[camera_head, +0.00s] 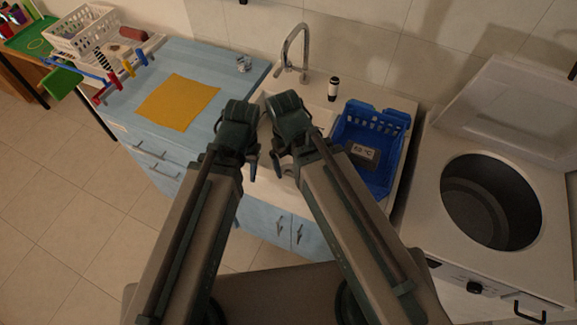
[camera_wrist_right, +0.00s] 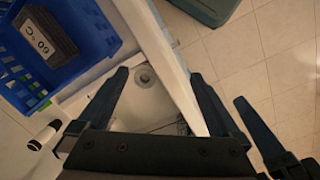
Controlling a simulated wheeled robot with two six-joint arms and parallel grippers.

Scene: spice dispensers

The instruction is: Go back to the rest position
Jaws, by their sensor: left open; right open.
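My left gripper (camera_head: 251,168) hangs pointing down at the centre of the head view, in front of the counter. Its jaws are small and partly hidden there, open with nothing seen in them. My right gripper (camera_head: 277,163) is close beside it on the right, over the sink's front edge. In the right wrist view the right gripper (camera_wrist_right: 160,95) has its two dark fingers spread wide, with nothing between them but the sink below. Another dark finger shows at the right of that view. Both forearms are folded close together in front of my body.
A blue basket (camera_head: 385,125) holding a dark labelled box (camera_head: 362,155) stands right of the sink. A black-and-white bottle (camera_head: 333,88) stands behind, near the faucet (camera_head: 292,50). A yellow mat (camera_head: 178,102) lies on the blue counter. An open washer (camera_head: 490,200) is at right. Floor is clear at left.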

